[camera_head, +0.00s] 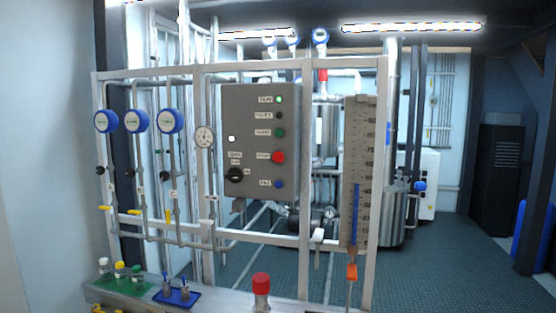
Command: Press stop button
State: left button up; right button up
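The grey control panel (240,115) hangs on a metal frame in the middle of the camera_head view. On its right side is a column of labelled lights and buttons. A red button (278,157), the largest of them, sits at the lower middle of this column; I take it as the stop button, but its label is too small to read surely. Above it are a green button (280,133), a dark one and a lit green lamp (279,99). A blue button (279,184) is below it. Neither of my grippers is in view.
A metal bench (225,298) runs along the front, bearing a red-capped container (261,290), a green mat (122,283) with small bottles and a blue tray (177,297). A vertical level gauge (356,180) stands right of the panel. Open floor (450,265) lies at the right.

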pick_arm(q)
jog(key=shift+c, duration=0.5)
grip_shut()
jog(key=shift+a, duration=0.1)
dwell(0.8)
